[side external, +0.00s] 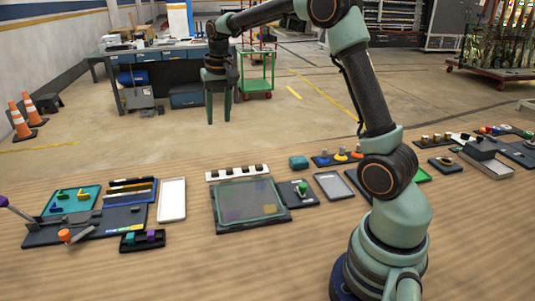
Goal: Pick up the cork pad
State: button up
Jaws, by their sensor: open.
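A small tan square (270,209) shows at the lower right of a dark-framed greenish panel (226,226) on the wooden table. It looks like the cork pad, but it is too small to be sure. My gripper (218,117) is raised, with its two green fingers pointing down and apart. Nothing shows between them. In the picture it is above and a little left of the panel, clear of the table and of the tan square.
A white tray (172,199) and a dark tray with a teal insert (85,200) lie left of the panel. A black board with a green knob (300,188) and a grey tray (333,186) lie to its right. The table's front strip is mostly bare.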

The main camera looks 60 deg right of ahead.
aim_at(229, 169)
jog(key=w+d+f+m+g, duration=0.2)
jog(key=w+d+f+m, duration=0.1)
jog(key=d+f, duration=0.5)
jog(key=f, duration=0.9)
jog(key=a+f, duration=0.1)
jog(key=f, duration=0.3)
jog(key=shift+w+a+f, duration=0.1)
jog(key=shift+w+f, duration=0.1)
jog(key=shift+w, duration=0.1)
grip_shut()
